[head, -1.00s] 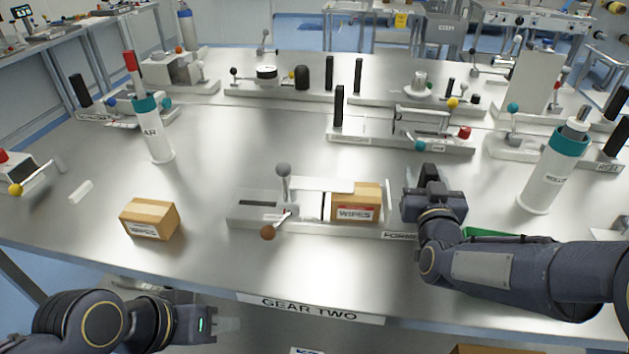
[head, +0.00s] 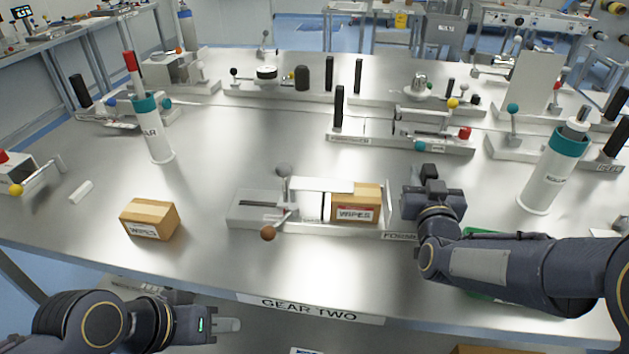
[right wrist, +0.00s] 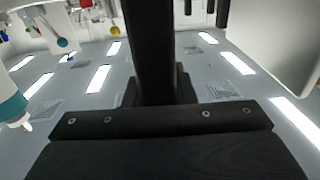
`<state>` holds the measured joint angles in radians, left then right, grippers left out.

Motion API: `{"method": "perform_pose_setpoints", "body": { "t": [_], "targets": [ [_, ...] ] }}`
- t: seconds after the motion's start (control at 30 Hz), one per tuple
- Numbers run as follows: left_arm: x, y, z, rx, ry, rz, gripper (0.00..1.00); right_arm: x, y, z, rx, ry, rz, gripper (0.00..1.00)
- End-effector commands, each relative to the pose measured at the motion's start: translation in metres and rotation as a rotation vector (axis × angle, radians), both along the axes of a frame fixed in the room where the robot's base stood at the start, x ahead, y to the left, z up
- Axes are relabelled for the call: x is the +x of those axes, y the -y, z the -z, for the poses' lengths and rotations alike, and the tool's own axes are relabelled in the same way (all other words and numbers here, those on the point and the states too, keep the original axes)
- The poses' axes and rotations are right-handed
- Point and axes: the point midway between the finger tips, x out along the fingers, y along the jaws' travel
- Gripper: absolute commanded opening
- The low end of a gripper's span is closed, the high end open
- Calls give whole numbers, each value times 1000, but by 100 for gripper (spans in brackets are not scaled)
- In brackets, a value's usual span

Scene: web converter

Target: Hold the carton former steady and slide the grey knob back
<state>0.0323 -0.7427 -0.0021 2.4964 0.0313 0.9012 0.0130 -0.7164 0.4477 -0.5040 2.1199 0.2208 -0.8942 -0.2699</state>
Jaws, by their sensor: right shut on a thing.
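The carton former (head: 255,208) stands on the near part of the bench, with a carton marked WIPES (head: 356,203) in its right half. The grey knob (head: 284,170) sits on top of an upright stem near its middle. A brown knob (head: 268,233) is on a slanted lever at its front. My right gripper (head: 428,184) is at the former's right end, shut on a black upright post (head: 428,171); the post fills the middle of the right wrist view (right wrist: 150,50). My left gripper (head: 228,325) is low at the front left, below the bench edge, away from the former and empty.
A second carton (head: 150,220) lies left of the former. White bottles with teal collars stand at left (head: 157,135) and right (head: 550,175). Other fixtures line the back. The bench's front edge carries a GEAR TWO label (head: 310,309). Bare metal lies between the loose carton and the former.

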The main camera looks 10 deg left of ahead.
Motion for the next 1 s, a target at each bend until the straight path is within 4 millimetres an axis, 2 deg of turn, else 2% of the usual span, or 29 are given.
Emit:
{"method": "perform_pose_setpoints", "body": {
  "t": [0.37, 1.0],
  "targets": [
    [0, 0, 0, 0, 0, 0, 36, 1, 0, -3, 9, 8, 1, 0],
    [0, 0, 10, 0, 0, 0, 36, 0, 0, 7, 4, -3, 1, 0]
  ]
}}
